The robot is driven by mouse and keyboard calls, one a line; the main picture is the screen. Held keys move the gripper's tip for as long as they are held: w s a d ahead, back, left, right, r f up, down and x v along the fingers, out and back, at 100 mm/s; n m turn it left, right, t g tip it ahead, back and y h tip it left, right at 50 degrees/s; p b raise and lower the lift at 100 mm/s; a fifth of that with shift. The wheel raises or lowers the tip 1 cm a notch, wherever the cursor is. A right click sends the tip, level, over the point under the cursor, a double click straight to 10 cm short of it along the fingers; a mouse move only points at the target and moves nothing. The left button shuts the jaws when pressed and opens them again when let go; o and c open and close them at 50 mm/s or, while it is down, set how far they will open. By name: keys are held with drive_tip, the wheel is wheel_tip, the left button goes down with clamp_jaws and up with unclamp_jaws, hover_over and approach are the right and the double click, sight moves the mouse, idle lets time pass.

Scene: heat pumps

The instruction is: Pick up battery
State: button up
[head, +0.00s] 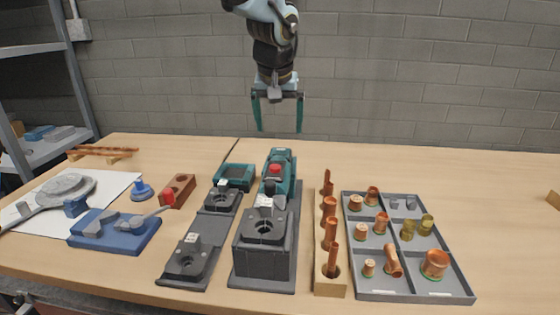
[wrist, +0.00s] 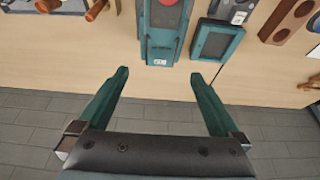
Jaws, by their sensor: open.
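My gripper (head: 277,115) hangs open and empty above the back edge of the table, fingers pointing down; its two teal fingers also show in the wrist view (wrist: 158,85). In front of and below it is a long teal and grey tool (head: 281,163) with a red button, also at the top middle of the wrist view (wrist: 160,38). Beside it is a teal-framed dark box (head: 236,177), also in the wrist view (wrist: 216,42). I cannot tell for certain which teal part is the battery. Nothing touches the fingers.
Grey press blocks (head: 190,260) stand in front. A wooden holder (head: 330,280) with copper pipes and a grey tray (head: 375,295) of copper fittings are to the right. A blue fixture (head: 115,232) and white sheet (head: 105,185) lie left. The table's far right is mostly clear.

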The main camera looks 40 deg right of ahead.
sight(280, 152)
drive_tip(key=p+x, duration=0.1)
drive_tip(key=x, duration=0.4)
drive_tip(key=shift+f, duration=0.15)
drive_tip(key=shift+p+x, duration=1.1)
drive_tip(key=shift+x, duration=1.6)
drive_tip(key=shift+a, duration=0.1)
drive_tip(key=shift+c, duration=0.2)
clamp_jaws()
